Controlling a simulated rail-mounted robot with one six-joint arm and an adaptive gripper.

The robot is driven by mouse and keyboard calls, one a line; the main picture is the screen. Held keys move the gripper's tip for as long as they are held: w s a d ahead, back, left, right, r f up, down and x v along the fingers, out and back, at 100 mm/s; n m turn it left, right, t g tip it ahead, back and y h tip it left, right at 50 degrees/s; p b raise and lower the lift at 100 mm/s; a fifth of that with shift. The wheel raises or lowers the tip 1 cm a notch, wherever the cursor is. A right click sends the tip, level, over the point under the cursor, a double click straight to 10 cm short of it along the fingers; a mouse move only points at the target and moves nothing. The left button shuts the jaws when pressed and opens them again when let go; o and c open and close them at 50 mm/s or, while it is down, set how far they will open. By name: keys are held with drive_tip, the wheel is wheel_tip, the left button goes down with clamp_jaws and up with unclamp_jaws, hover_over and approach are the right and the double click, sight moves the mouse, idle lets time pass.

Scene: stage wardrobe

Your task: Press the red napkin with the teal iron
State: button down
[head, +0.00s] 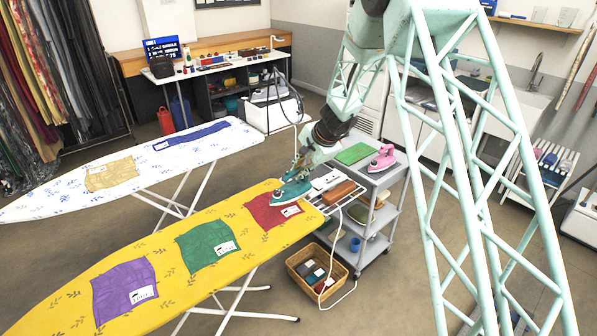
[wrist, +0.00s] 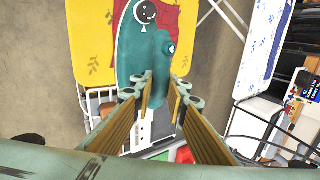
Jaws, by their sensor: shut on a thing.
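The teal iron (head: 288,192) is in my gripper (head: 300,166), whose fingers are closed around its handle. In the wrist view the iron (wrist: 133,55) points away from my gripper (wrist: 160,92), toward the red napkin (wrist: 183,18). The red napkin (head: 266,213) lies near the right end of the yellow ironing board (head: 172,230), with a white printed tag on it. In the head view the iron overlaps the napkin's upper right part. I cannot tell whether its soleplate touches the cloth. The iron hides part of the napkin.
A green napkin (head: 205,250) and a purple napkin (head: 118,284) lie on the same board. A white board (head: 150,157) stands behind. A grey cart (head: 378,185) at right holds a pink iron (head: 383,158). A wire rack (head: 340,198) adjoins the yellow board, above a basket (head: 297,265).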

sight(299, 183)
idle(0.3)
drive_tip(key=shift+f+b, duration=2.1)
drive_tip(key=shift+f, duration=1.1)
drive_tip(key=shift+r+b, duration=0.15)
drive_tip(key=shift+b, duration=0.2)
